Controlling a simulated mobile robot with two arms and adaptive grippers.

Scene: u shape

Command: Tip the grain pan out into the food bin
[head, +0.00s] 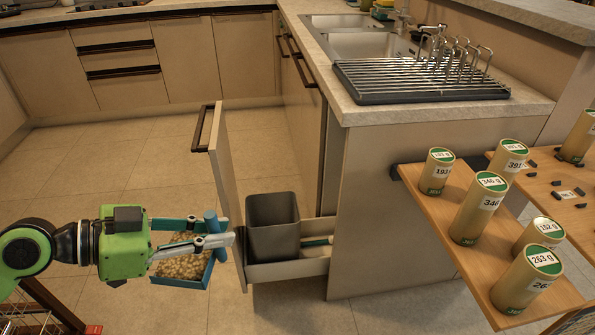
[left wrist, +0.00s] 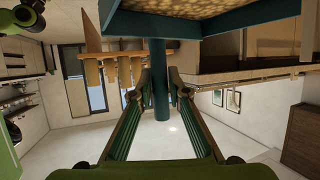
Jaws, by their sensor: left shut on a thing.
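The grain pan (head: 190,284) is a blue tray full of pale tan grain, with a blue upright handle (head: 213,228). My left gripper (head: 214,240) is shut on that handle and holds the pan roughly level, left of the pull-out drawer. In the left wrist view the fingers close around the blue handle (left wrist: 160,105), with the pan's rim (left wrist: 200,26) and some grain at the top edge. The food bin (head: 275,242) is a dark grey open box in the pulled-out drawer; its inside bottom is hidden. The pan is outside the bin. My right gripper is not in view.
The drawer front (head: 226,185) stands between pan and bin. A wooden board (head: 440,225) at the right carries several labelled cylinders. The counter (head: 345,100) holds a sink and dish rack (head: 420,82). A wire basket (head: 45,318) is at lower left. Floor beyond is clear.

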